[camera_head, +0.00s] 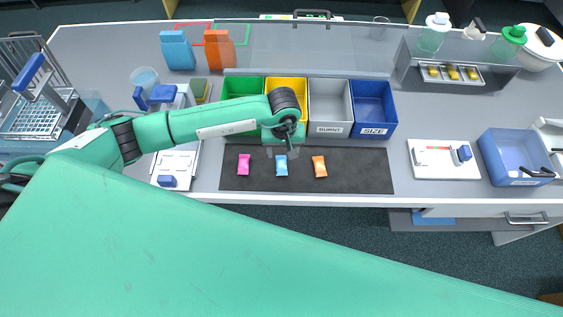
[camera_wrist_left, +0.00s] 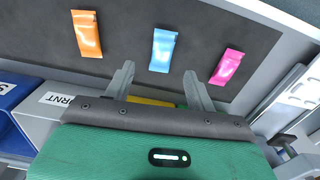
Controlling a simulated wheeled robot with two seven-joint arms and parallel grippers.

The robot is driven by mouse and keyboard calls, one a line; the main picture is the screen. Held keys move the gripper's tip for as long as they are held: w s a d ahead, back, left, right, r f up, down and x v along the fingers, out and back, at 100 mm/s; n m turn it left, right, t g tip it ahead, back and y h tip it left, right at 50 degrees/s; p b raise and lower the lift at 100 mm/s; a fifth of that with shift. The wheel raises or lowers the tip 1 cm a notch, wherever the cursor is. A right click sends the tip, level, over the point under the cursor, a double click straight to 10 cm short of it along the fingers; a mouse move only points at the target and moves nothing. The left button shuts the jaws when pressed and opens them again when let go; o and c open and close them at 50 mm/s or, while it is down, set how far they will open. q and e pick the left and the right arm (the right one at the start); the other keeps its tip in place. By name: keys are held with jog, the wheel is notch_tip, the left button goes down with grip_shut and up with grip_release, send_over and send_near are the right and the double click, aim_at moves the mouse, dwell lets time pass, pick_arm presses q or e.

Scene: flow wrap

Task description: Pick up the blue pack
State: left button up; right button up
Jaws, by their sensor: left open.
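The blue pack (camera_head: 281,166) lies on the dark mat (camera_head: 350,180) between a pink pack (camera_head: 244,163) and an orange pack (camera_head: 319,167). In the left wrist view the blue pack (camera_wrist_left: 163,50) lies beyond the fingertips, roughly midway between them and apart from both. The pink pack (camera_wrist_left: 228,66) and the orange pack (camera_wrist_left: 87,34) lie to either side of it. My left gripper (camera_wrist_left: 158,72) is open and empty. In the head view my left gripper (camera_head: 290,145) is over the mat's back edge, just behind the blue pack. My right gripper is not in view.
Green (camera_head: 236,84), yellow (camera_head: 293,83), grey (camera_head: 331,127) and blue (camera_head: 376,129) bins stand in a row behind the mat. A white board (camera_head: 430,172) and a blue tray (camera_head: 503,177) lie to the right. The mat's right part is clear.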

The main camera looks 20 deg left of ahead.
aim_at(281, 164)
pick_arm(q)
jog(key=shift+f, duration=0.8)
jog(key=shift+f+p, duration=0.45)
jog(key=shift+p, duration=0.2)
jog(key=f+p, duration=0.2)
jog(key=f, duration=0.1)
jog(key=shift+s+a+f, duration=0.1)
jog(key=shift+a, duration=0.1)
jog(key=shift+f, duration=0.65)
jog(key=c, duration=1)
